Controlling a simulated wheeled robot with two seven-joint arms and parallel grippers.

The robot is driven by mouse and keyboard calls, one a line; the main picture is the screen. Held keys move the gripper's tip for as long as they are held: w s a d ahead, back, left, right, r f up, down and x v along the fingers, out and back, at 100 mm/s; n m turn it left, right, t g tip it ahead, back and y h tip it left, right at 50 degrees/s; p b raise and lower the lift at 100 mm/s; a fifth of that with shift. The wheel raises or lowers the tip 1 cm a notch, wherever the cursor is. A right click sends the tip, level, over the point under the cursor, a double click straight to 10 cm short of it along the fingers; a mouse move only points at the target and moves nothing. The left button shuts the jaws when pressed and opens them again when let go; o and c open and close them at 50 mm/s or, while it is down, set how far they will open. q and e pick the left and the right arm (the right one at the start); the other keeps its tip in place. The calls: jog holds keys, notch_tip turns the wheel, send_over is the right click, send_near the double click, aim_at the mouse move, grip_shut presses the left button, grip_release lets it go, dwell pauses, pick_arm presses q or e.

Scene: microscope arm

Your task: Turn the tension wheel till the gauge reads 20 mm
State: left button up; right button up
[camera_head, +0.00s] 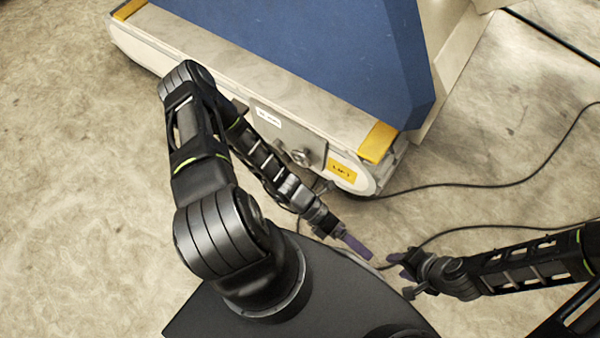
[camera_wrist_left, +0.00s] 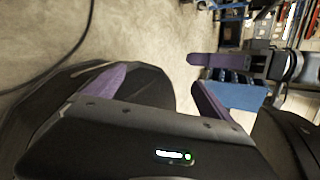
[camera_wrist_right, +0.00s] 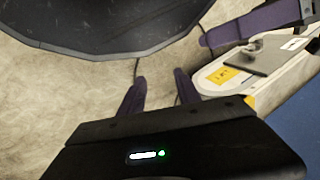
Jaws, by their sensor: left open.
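A small round metal wheel (camera_head: 300,157) sits on a grey plate (camera_head: 314,152) at the side of a low cream machine (camera_head: 235,65). It also shows in the right wrist view (camera_wrist_right: 252,47). I take it for the tension wheel. A white label (camera_head: 267,117) lies left of it, too small to read; no gauge reading can be made out. My left gripper (camera_head: 355,243) is open and empty, below and right of the wheel. My right gripper (camera_head: 398,262) has its purple fingers apart and empty in the right wrist view (camera_wrist_right: 160,84). Neither touches the wheel.
A yellow label (camera_head: 342,168) is right of the wheel. A large blue panel (camera_head: 310,45) covers the machine's top. Black cables (camera_head: 480,186) run over the floor at the right. My two grippers are close together, with little room between them. Bare floor (camera_head: 80,210) lies at the left.

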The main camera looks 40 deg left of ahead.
pick_arm(q)
jog(key=shift+o, duration=0.3)
jog(key=w+a+f+n+t+h+b, duration=0.1)
jog(key=w+a+f+n+t+b, duration=0.2)
jog(key=n, duration=0.6)
notch_tip(320, 180, down, 4)
jog(key=w+t, duration=0.1)
jog(key=w, duration=0.1)
jog(key=shift+w+r+t+b, duration=0.25)
jog(key=shift+w+t+b, duration=0.05)
jog(key=shift+t, duration=0.1)
jog(key=n+t+y+b, duration=1)
jog(key=n+t+y, duration=0.3)
jog(key=n, duration=1.5)
send_near(300, 160)
jog(key=w, duration=0.2)
jog(key=shift+w+r+g+y, duration=0.1)
jog(key=shift+w+g+y, duration=0.1)
jog(key=shift+g+y, duration=0.1)
pick_arm(e)
notch_tip(300, 160, down, 17)
jog(key=w, duration=0.1)
jog(key=shift+w+d, duration=0.25)
jog(key=shift+d, duration=0.15)
